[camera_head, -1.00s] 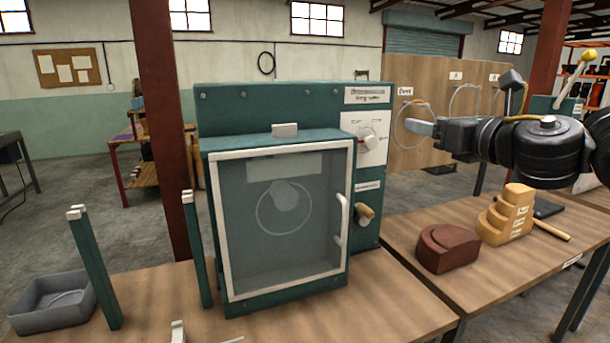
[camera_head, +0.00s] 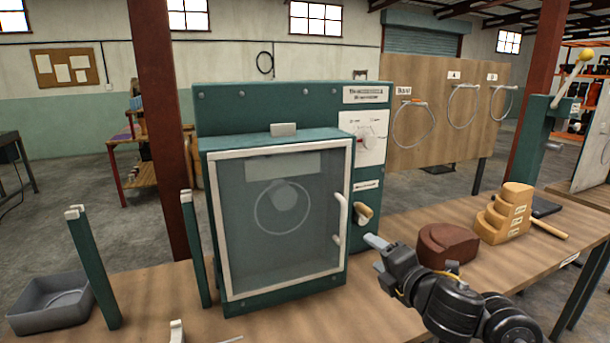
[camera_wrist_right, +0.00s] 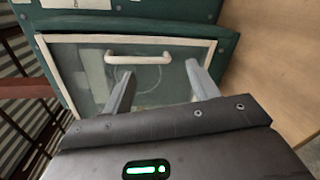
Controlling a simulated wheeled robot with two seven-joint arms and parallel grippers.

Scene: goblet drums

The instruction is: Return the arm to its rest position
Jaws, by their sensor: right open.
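My right gripper (camera_head: 378,250) is low over the table in front of the machine's right side, pointing left and empty. In the right wrist view its two fingers (camera_wrist_right: 160,88) stand apart, with the machine's door and white handle (camera_wrist_right: 139,58) beyond them. The green machine (camera_head: 285,93) has a shut, white-framed clear door (camera_head: 290,225), with a ring visible behind it. I cannot tell from the head view whether the fingertips touch anything, but a gap to the door handle (camera_head: 341,218) shows. My left gripper is not in view.
A dark brown block (camera_head: 447,245) and a stepped wooden block (camera_head: 505,214) lie close behind my right arm on the table (camera_head: 400,225). A grey bin (camera_head: 52,303) and green posts (camera_head: 93,268) stand at left. Rings hang on a board (camera_head: 440,135) behind.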

